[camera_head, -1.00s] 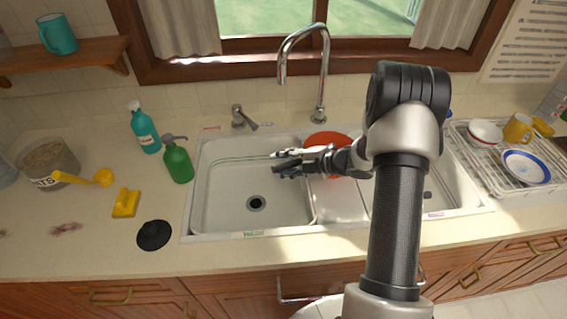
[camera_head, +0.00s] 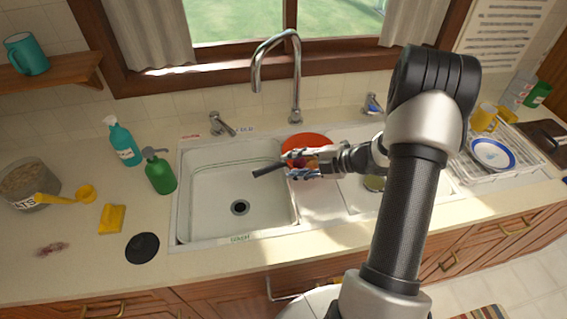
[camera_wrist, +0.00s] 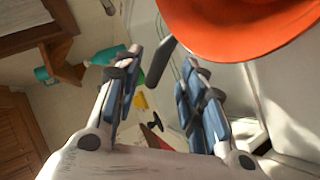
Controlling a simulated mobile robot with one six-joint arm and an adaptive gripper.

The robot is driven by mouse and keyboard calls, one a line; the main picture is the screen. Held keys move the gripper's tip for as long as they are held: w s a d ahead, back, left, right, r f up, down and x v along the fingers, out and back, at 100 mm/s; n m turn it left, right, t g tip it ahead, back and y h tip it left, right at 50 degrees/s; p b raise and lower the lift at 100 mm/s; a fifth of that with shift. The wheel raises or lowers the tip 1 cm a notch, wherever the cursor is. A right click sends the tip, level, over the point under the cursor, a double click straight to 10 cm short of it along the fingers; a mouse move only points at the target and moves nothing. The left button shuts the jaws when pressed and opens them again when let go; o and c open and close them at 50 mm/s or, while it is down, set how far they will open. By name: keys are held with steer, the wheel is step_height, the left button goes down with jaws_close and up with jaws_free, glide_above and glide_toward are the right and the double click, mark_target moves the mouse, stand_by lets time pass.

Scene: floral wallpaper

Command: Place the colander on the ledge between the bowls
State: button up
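An orange-red round thing, likely the colander (camera_head: 307,141), is at the back of the sink, near the ledge (camera_head: 322,215) between the two bowls. In the wrist view its orange rim (camera_wrist: 240,35) fills the top right, with a dark handle (camera_wrist: 160,62) beside it. My gripper (camera_head: 290,165) is in front of it in the head view and hides part of it. In the wrist view the fingers are apart, with the handle showing between the tips; contact is not clear. The left sink bowl (camera_head: 215,195) is empty.
A faucet (camera_head: 296,85) stands behind the sink. Green (camera_head: 160,172) and teal (camera_head: 122,142) bottles stand to the left, with a yellow sponge (camera_head: 111,218) and a black stopper (camera_head: 142,248). A dish rack (camera_head: 478,178) stands to the right. The front ledge is clear.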

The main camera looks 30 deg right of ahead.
steer(key=w+d+r+m+t+h, duration=0.1)
steer(key=w+d+r+m+h, duration=0.2)
steer(key=w+r+h, duration=0.35)
steer(key=s+a+r+m+h, duration=0.1)
steer(key=s+r+m+h, duration=0.2)
steer(key=r+m, duration=0.35)
steer(key=s+a+r+m+h, duration=0.1)
steer(key=s+r+m+h, duration=0.15)
steer(key=r, duration=0.65)
steer(key=s+a+m+g+y, duration=0.1)
steer(key=s+a+m+g, duration=0.1)
steer(key=s+a, duration=0.3)
steer(key=s+a+m+g+y, duration=0.1)
steer(key=s+a+m, duration=0.3)
steer(key=s, duration=0.9)
steer(key=s+a+m+g+y, duration=0.1)
steer(key=s+a+m, duration=0.3)
steer(key=s+a, duration=0.4)
steer(key=shift+s+a+f+g+y, duration=0.3)
steer(key=shift+s+g, duration=0.2)
steer(key=shift+g, duration=0.4)
steer(key=shift+d, duration=0.1)
